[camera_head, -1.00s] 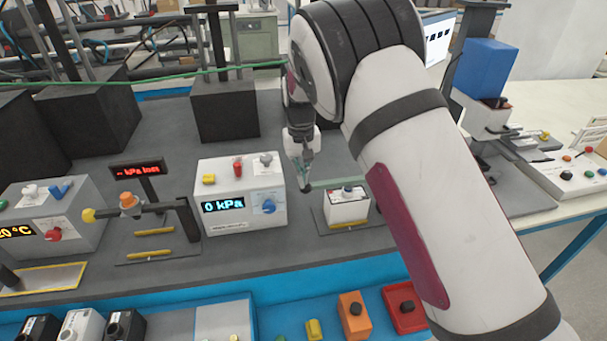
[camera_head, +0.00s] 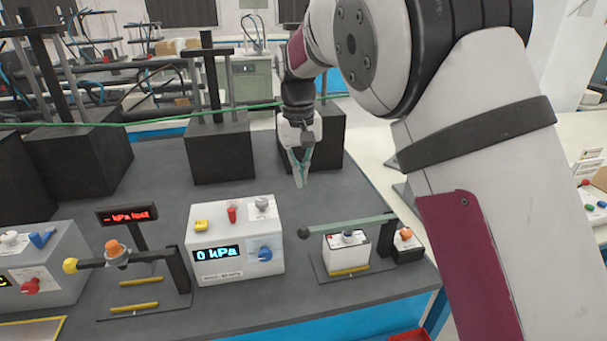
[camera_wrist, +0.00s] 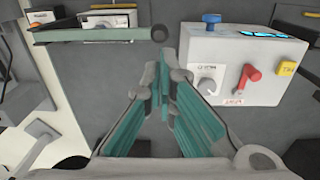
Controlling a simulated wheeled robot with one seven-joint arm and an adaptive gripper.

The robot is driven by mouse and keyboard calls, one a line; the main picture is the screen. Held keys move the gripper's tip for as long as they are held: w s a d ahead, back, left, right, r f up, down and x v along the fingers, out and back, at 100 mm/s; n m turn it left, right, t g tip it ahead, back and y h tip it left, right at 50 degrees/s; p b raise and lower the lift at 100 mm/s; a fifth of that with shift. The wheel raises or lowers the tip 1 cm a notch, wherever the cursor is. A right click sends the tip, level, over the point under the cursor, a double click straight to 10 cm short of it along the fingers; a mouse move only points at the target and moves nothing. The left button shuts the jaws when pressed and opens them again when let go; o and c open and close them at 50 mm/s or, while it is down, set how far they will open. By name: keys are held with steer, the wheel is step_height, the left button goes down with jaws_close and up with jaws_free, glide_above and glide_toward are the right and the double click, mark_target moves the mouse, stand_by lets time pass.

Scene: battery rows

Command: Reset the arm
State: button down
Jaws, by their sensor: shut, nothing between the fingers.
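My gripper (camera_head: 300,180) hangs from my arm in the head view, fingers pointing down, above the grey bench and behind the white box with the "0 kPa" display (camera_head: 236,243). Its fingers are shut and hold nothing. In the wrist view the teal-padded fingers (camera_wrist: 165,80) meet near the middle of the picture, over bare bench, with the same white box to their right. The gripper looks apart from everything around it. My upper arm covers much of the right side of the head view.
A green lever with a dark knob (camera_head: 304,233) reaches across a small white battery-like box (camera_head: 346,252) right of the display box. A stand with an orange knob (camera_head: 114,248) is at left. Black blocks (camera_head: 219,150) stand behind. A green line (camera_head: 150,122) runs across the back.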

steer(key=s+d+r+m+t+y, duration=0.2)
steer(key=s+d+r, duration=1.15)
steer(key=d, duration=0.25)
steer(key=s+d+f+t, duration=0.1)
steer(key=s+d+f, duration=0.1)
steer(key=s, duration=0.7)
steer(key=s+d+f+m+t+h, duration=0.1)
steer(key=s+d, duration=0.3)
steer(key=s, duration=0.6)
steer(key=shift+d+f+t+h, duration=0.3)
steer(key=shift+d+f+t, duration=0.15)
steer(key=shift+t, duration=0.25)
